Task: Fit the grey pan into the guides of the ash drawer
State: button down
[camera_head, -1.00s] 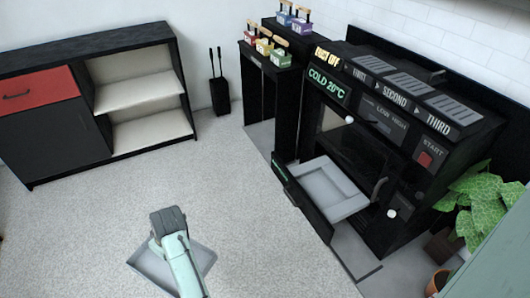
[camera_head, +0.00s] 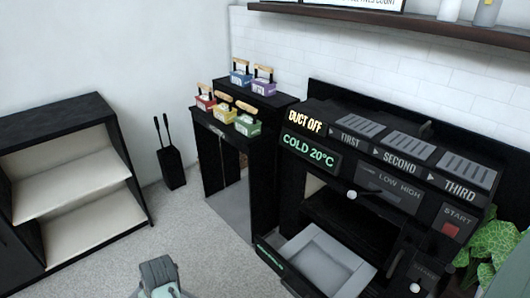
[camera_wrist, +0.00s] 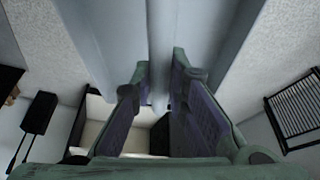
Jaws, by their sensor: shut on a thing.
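The ash drawer (camera_head: 270,254) is pulled out at the foot of the black stove in the head view. A light grey recessed tray shape (camera_head: 322,262) shows inside it; I cannot make out the guides. The back of my gripper (camera_head: 160,276) shows at the bottom edge of the head view, left of the drawer and apart from it. In the wrist view, my gripper (camera_wrist: 158,78) is shut on the grey pan (camera_wrist: 112,35), whose smooth surface fills the top middle. The pan is below the frame in the head view.
A black shelf unit (camera_head: 70,180) and a tool holder (camera_head: 172,167) stand at left. The floor (camera_head: 200,245) between is clear.

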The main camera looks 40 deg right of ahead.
aim_at(318, 271)
jog(key=i+z, duration=0.2)
jog(key=z, duration=0.15)
jog(key=i+j+z, duration=0.15)
jog(key=z, duration=0.2)
jog(key=i+j+z, duration=0.15)
jog(key=i+z, duration=0.2)
jog(key=i+j+z, duration=0.15)
jog(key=z, duration=0.15)
jog(key=i+j+z, duration=0.3)
jog(key=k+l, duration=0.05)
jog(key=l, duration=0.05)
